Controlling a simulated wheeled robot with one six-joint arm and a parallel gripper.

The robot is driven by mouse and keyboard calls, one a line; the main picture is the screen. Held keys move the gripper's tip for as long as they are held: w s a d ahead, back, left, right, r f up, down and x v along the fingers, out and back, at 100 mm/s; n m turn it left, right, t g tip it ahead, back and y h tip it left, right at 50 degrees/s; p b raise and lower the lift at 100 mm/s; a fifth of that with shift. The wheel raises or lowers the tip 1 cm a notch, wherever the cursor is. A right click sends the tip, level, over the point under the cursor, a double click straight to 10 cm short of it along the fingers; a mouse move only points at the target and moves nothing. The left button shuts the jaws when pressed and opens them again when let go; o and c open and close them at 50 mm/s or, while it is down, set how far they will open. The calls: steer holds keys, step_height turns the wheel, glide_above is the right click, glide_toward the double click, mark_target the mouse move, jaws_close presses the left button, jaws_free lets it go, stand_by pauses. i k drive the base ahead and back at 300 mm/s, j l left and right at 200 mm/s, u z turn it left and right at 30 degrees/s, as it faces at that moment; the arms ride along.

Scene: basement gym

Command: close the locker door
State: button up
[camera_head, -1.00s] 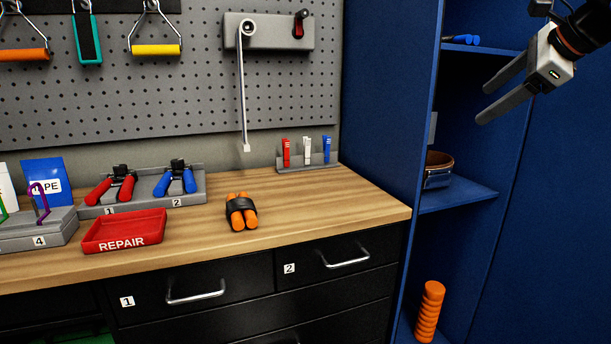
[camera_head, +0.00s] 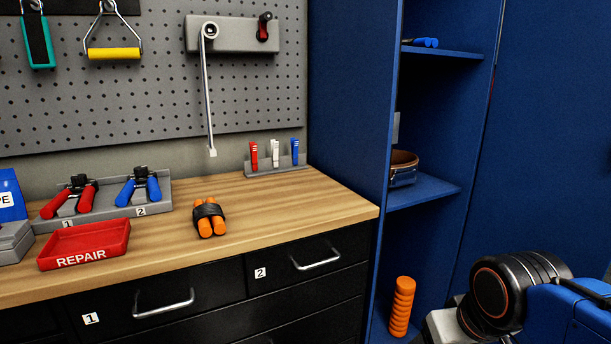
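The blue locker (camera_head: 348,110) stands right of the workbench with its inside and shelves in view. A broad blue panel (camera_head: 550,130), which looks like its door standing open, fills the right side. No handle can be made out on it. My gripper (camera_head: 445,326) shows only as a pale grey piece of its body at the bottom edge, low in front of the locker. Its fingers are out of frame, so their opening and any contact are hidden. My dark and blue arm covers the lower right and hides the lower part of the panel.
In the locker are blue-handled things (camera_head: 425,43), a brown and blue belt-like roll (camera_head: 403,168) and a ribbed orange roller (camera_head: 402,306). The workbench (camera_head: 290,205) at left holds a red REPAIR tray (camera_head: 85,245) and an orange-gripped bundle (camera_head: 209,218).

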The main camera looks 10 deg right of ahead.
mark_target(544, 181)
steer(key=l, duration=1.35)
steer(key=i+l+z, duration=0.15)
steer(key=l, duration=0.8)
steer(key=i+l+z, duration=0.15)
steer(key=l, duration=0.3)
steer(key=i+l, duration=0.1)
steer(key=l, duration=0.35)
steer(key=i+l+z, duration=0.15)
steer(key=l, duration=0.3)
steer(key=i+l+z, duration=0.1)
steer(key=i, duration=0.5)
steer(key=i+l+u, duration=0.1)
steer(key=i+l, duration=0.15)
steer(key=i+l+u, duration=0.1)
steer(key=l+u, duration=0.85)
steer(key=u, duration=0.5)
steer(key=j+u, duration=0.15)
steer(key=u, duration=0.2)
steer(key=i+j+u, duration=0.1)
steer(key=u, duration=0.2)
steer(key=i, duration=0.05)
